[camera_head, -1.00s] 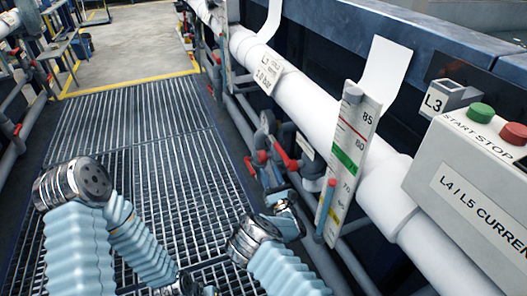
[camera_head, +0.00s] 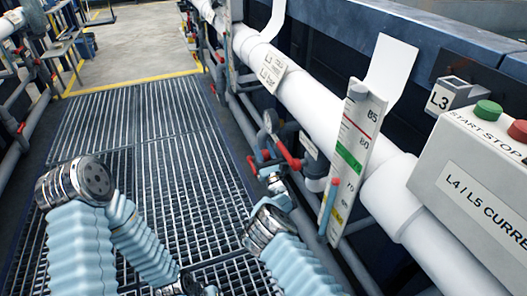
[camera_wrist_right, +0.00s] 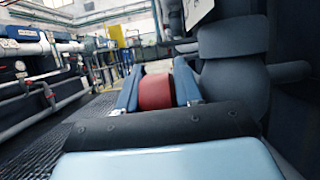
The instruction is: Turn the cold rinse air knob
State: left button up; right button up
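In the right wrist view a red knob or round handle (camera_wrist_right: 155,91) lies between the two blue fingers of my right gripper (camera_wrist_right: 158,82). The fingers are apart, one on each side of it, with little or no gap visible; whether they press on it I cannot tell. In the head view my right gripper (camera_head: 272,178) is small and partly hidden at the red-handled fittings (camera_head: 287,154) below the white pipe. No label there is readable as cold rinse air. My left arm (camera_head: 75,185) is at the left over the grating; its gripper fingers are not visible.
A white pipe (camera_head: 312,110) runs along the right side. A gauge board (camera_head: 352,150) with coloured marks and a grey start/stop box (camera_head: 475,180) stand close on the right. The metal grating floor (camera_head: 150,140) is clear.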

jog(key=shift+c, duration=0.9)
jog(key=shift+r, duration=0.1)
jog(key=g+p, duration=0.1)
jog(key=p, duration=0.2)
jog(key=g+p, duration=0.1)
jog(key=p, duration=0.2)
jog(key=shift+w+r+g+h+p, duration=0.1)
jog(key=shift+r+g+h+p, duration=0.2)
jog(key=shift+h+p, duration=0.1)
jog(key=shift+a+f+g+h+p, duration=0.15)
jog(key=shift+f+g+h+p, duration=0.15)
jog(key=shift+g+p, duration=0.35)
jog(key=shift+f+g+b, duration=0.45)
jog(key=shift+f, duration=0.35)
jog(key=shift+d+f, duration=0.15)
jog(key=shift+d, duration=0.05)
jog(key=shift+g, duration=0.3)
jog(key=shift+r, duration=0.25)
